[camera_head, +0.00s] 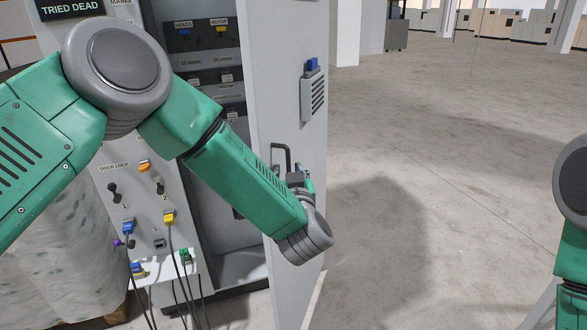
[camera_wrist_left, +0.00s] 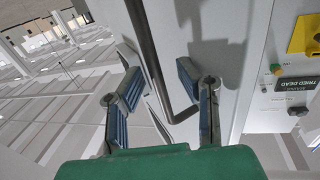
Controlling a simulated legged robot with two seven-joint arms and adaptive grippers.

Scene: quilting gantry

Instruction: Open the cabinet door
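The grey cabinet door (camera_head: 287,75) stands swung open, with the cabinet interior (camera_head: 212,130) showing to its left. A dark bar handle (camera_head: 288,152) sits on the door's face; it also shows in the left wrist view (camera_wrist_left: 146,45). My left gripper (camera_head: 303,180) is at the handle, partly hidden behind my own forearm. In the left wrist view my left gripper (camera_wrist_left: 160,88) has its two blue-padded fingers apart, one on each side of the bar. I see no clear contact. My right gripper is out of view.
A panel with switches and coloured plugs (camera_head: 168,216) stands left of the opening, with cables hanging below. A wrapped pallet load (camera_head: 60,240) is at the lower left. A vented box (camera_head: 313,95) is on the door. Open floor (camera_head: 440,160) lies to the right.

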